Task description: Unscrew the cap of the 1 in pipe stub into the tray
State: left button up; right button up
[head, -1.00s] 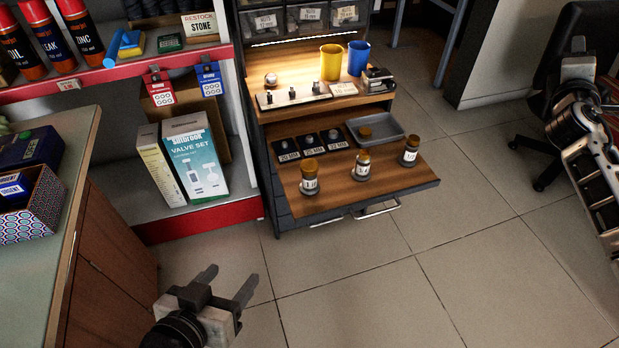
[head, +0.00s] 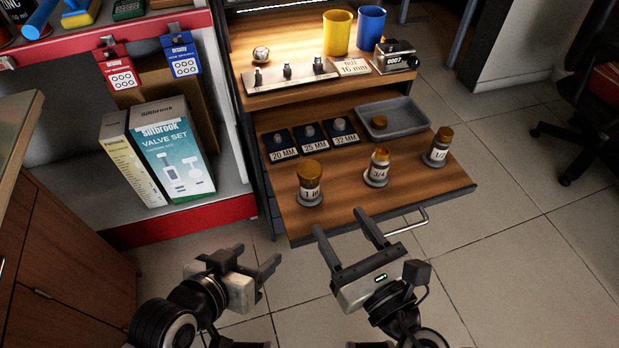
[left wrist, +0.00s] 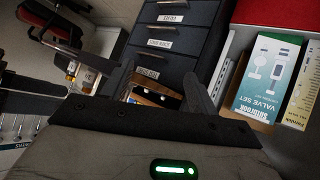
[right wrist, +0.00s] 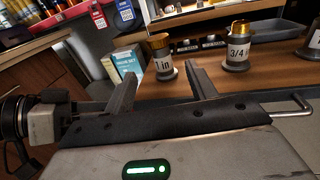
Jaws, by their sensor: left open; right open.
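The 1 in pipe stub (head: 309,195) stands upright at the left of the wooden pull-out shelf, with its brass cap (head: 310,170) on top. It also shows in the right wrist view (right wrist: 163,66), just beyond the fingertips. My right gripper (head: 340,220) is open and empty, in front of the shelf edge and apart from the stub. My left gripper (head: 259,258) is open and empty, lower and further left, off the shelf.
The 3/4 stub (head: 377,174) and 1/2 stub (head: 438,153) stand to the right on the same shelf. Behind the stubs are labelled dark pads (head: 314,143). A drawer handle (head: 408,222) sticks out below the shelf edge. Valve set boxes (head: 172,155) stand at left.

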aim_at(305, 169)
jog(key=x, duration=0.8)
jog(key=shift+r, duration=0.1)
jog(key=shift+f+b+x, duration=0.2)
jog(key=shift+b+x, duration=0.1)
jog(key=shift+x, duration=1.2)
jog(key=shift+f+b+x, duration=0.2)
jog(key=shift+b+x, duration=0.1)
jog(key=shift+x, duration=1.2)
jog(key=shift+s, duration=0.1)
grip_shut()
jog(key=shift+r, duration=0.15)
